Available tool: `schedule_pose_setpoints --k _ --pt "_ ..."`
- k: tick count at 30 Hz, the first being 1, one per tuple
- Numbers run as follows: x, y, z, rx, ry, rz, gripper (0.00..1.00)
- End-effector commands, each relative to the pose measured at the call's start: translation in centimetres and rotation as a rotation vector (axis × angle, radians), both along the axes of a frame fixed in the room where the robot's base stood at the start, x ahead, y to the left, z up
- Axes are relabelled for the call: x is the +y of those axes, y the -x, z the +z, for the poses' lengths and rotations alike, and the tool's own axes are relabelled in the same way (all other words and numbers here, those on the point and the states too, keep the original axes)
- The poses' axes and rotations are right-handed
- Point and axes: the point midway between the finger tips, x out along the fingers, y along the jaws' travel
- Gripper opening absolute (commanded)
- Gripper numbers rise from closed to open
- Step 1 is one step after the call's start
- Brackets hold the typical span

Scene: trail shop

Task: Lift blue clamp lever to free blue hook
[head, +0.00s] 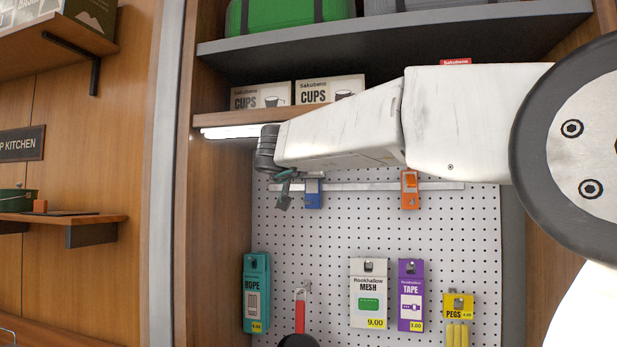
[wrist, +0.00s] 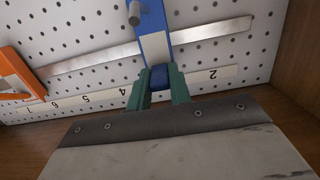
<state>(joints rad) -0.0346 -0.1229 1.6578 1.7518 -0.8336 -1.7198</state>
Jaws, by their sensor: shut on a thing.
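In the wrist view my gripper (wrist: 158,88) has its two green fingers shut on the dark blue lever (wrist: 159,75) of the blue clamp. The blue hook (wrist: 153,35) is a flat blue body across the metal rail, with a grey peg (wrist: 134,14) at its far end. My fingers and the lever are small there, and the lever's exact angle is hard to tell.
An orange hook (head: 410,190) sits on the same rail to the right. A pegboard (head: 380,225) lies behind, with hanging rope, mesh, tape and pegs packs below. A shelf with cup boxes (head: 330,90) is above. A numbered strip (wrist: 110,97) runs beside the rail in the wrist view.

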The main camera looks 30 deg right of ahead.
Motion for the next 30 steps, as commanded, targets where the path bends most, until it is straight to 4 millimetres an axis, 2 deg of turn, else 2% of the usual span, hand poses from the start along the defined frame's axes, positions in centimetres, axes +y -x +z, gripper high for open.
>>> schedule_pose_setpoints --k 14,15,17,26,30 --pt "-0.1 0.0 0.2 0.012 -0.013 -0.001 0.00" --pt "-0.1 0.0 0.2 0.012 -0.013 -0.001 0.26" --pt "-0.1 0.0 0.1 0.012 -0.013 -0.001 0.42" --pt "0.0 0.1 0.1 0.013 -0.013 -0.001 0.42" --pt "1.1 1.1 0.4 0.011 -0.013 0.001 0.42"
